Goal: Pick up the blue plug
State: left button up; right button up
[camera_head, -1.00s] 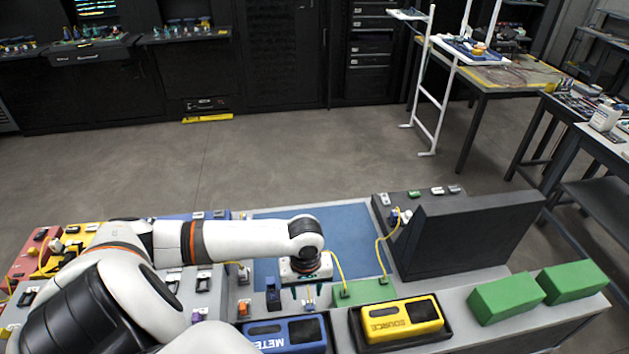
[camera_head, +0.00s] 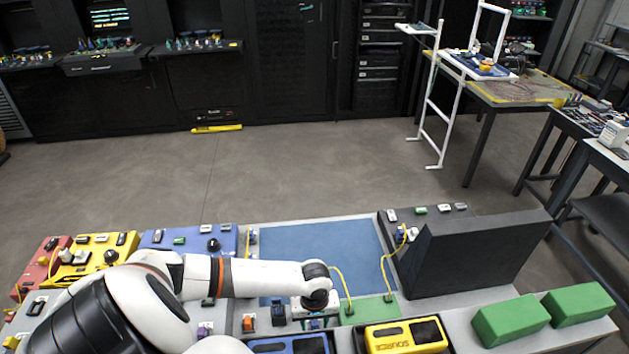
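My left gripper (camera_head: 314,322) points down over the grey front strip of the bench, close behind the blue meter. A small blue piece (camera_head: 316,323), apparently the blue plug, shows at its fingertips and is mostly hidden by the gripper. I cannot tell whether the fingers are shut on it. A yellow cable (camera_head: 344,280) arches from beside the gripper to a green block (camera_head: 368,308). Another bluish plug (camera_head: 400,234) with a yellow cable sits at the dark panel on the right. My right gripper is not in view.
A dark blue block (camera_head: 278,312) and an orange block (camera_head: 249,322) stand left of the gripper. The blue meter (camera_head: 290,346) and yellow source box (camera_head: 404,337) are in front. A tall dark panel (camera_head: 480,250) rises at right.

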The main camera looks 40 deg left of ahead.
pick_arm(q)
grip_shut()
notch_tip(320, 180, up, 10)
jog(key=shift+r+b, duration=0.1)
jog(key=shift+b, duration=0.5)
